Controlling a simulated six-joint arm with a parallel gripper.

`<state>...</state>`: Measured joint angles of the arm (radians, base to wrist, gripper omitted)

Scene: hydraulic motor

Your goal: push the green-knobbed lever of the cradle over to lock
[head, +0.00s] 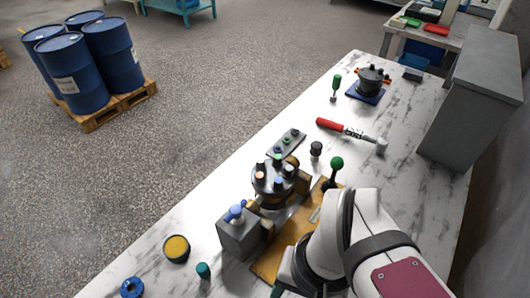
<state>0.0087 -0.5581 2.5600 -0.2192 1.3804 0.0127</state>
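The green-knobbed lever (337,163) stands at the right side of the cradle, its dark stem nearly upright. The cradle has a yellow-brown base plate (268,265) and brown blocks (303,182). A dark cylindrical motor (270,192) with several coloured caps on top sits in it. My white arm covers the near right part of the base plate, close to the lever's foot. My gripper cannot be made out behind the arm, so its fingers and any contact with the lever are hidden.
A grey block with a blue handle (240,236) stands left of the motor. A yellow-topped tin (176,249) and blue ring (132,287) lie front left. A red-handled wrench (340,129) lies behind the lever. A grey cabinet (472,95) stands right. Marble table shows bare between lever and cabinet.

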